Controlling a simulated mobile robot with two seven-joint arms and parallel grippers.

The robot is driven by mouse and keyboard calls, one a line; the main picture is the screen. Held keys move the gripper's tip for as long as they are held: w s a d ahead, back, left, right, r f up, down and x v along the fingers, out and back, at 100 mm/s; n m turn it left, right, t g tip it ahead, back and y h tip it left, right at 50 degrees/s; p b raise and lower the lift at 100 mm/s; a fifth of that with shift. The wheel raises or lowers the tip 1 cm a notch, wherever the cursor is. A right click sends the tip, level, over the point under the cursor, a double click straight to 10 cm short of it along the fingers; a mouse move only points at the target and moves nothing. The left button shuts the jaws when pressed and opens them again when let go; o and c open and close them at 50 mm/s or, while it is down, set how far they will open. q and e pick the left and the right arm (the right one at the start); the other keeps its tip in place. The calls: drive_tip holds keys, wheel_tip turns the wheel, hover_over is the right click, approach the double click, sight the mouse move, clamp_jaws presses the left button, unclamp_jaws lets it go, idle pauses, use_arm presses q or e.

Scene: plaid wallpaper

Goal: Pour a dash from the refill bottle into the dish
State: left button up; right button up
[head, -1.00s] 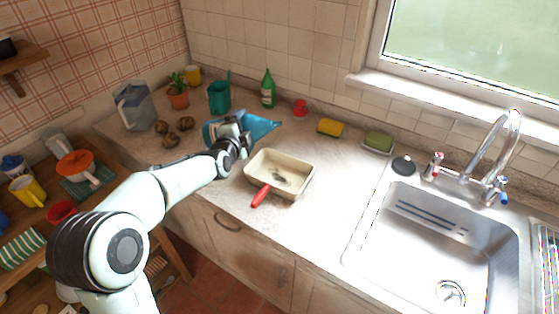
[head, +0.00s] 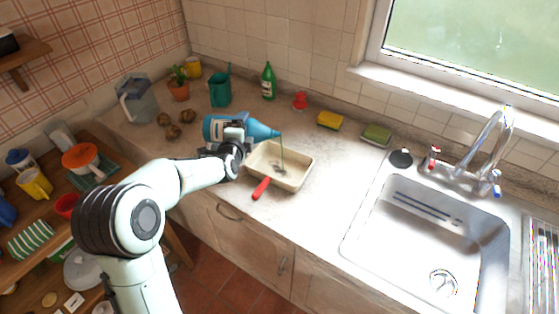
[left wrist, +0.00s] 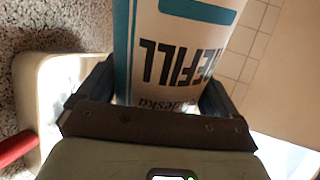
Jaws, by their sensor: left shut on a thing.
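The blue refill bottle (head: 262,130) lies tipped nearly level in the head view, its narrow spout to the right, over the dish. A thin greenish stream falls from the spout into the cream rectangular dish (head: 293,186), which has a red handle and a small dark patch on its floor. My left gripper (head: 237,137) is shut around the bottle's body. In the left wrist view the bottle's label (left wrist: 180,55) reads REFILL upside down, between the fingers (left wrist: 150,95). The dish (left wrist: 38,75) shows at the left there. My right gripper is out of view.
A teal can (head: 220,93), green bottle (head: 268,82) and red-topped item (head: 300,101) stand behind.

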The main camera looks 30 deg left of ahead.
use_arm(q)
drive_tip(key=shift+f+m, duration=0.25)
drive_tip(key=shift+m, duration=0.05)
idle(2.6)
